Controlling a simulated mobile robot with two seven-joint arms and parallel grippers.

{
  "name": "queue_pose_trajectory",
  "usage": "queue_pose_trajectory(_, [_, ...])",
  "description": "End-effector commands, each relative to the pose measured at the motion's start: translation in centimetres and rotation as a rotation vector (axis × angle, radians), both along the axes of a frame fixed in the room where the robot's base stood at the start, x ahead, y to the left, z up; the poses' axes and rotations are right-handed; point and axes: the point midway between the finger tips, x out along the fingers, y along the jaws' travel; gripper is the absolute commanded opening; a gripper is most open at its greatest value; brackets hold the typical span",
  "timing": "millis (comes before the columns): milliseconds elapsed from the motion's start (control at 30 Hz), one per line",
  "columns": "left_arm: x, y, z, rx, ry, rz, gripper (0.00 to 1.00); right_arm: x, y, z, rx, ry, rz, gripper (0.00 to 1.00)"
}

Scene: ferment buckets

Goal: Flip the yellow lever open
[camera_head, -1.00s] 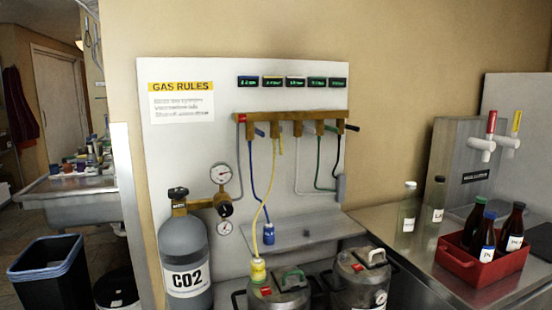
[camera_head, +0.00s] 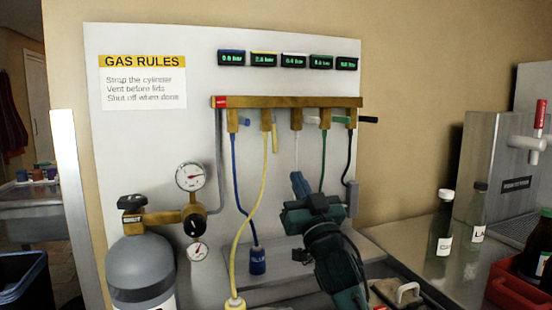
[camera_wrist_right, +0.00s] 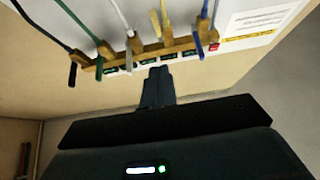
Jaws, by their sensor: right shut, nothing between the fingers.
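The yellow lever (camera_head: 275,138) hangs straight down beside the second valve from the left on the brass manifold (camera_head: 290,102), next to the yellow hose (camera_head: 262,180). My right gripper (camera_head: 298,182) is below the manifold, under the white-hose valve, with its fingers shut and pointing up. It is empty and appears apart from the yellow lever. In the right wrist view, the shut fingers (camera_wrist_right: 158,82) point toward the manifold, which appears turned over; the yellow lever (camera_wrist_right: 156,24) is beyond the fingertips. My left gripper is not in view.
The blue lever (camera_head: 244,121), white lever (camera_head: 311,120), green lever (camera_head: 341,119) and black lever (camera_head: 368,119) stick out to the right. Hoses hang below. A CO2 cylinder (camera_head: 142,265) with gauges stands left. Bottles (camera_head: 441,225) stand on the right counter.

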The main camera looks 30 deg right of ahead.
Motion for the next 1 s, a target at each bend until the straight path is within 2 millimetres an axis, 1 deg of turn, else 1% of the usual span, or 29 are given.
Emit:
queue_pose_trajectory(167, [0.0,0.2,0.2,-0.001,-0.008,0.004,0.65,0.0,-0.2,0.5,0.0,-0.011,-0.003,0.0])
queue_pose_trajectory(267, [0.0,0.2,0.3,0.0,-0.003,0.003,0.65,0.7,-0.3,1.0,0.001,-0.01,-0.003,0.0])
queue_pose_trajectory(367, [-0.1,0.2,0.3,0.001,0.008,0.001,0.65,1.9,-0.7,1.9,0.0,-0.011,-0.003,0.0])
queue_pose_trajectory(600, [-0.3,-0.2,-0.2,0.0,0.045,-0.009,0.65,6.1,-1.7,4.8,0.0,-0.01,-0.003,0.0])
queue_pose_trajectory(733, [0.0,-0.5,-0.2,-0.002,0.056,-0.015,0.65,8.3,-2.2,6.2,0.001,-0.009,-0.003,0.0])
queue_pose_trajectory(800, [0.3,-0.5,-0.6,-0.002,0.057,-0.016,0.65,9.4,-2.4,5.5,0.003,-0.007,-0.003,0.0])
queue_pose_trajectory(1000, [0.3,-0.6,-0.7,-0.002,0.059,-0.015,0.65,11.3,-2.9,5.1,0.003,-0.008,-0.002,0.0])
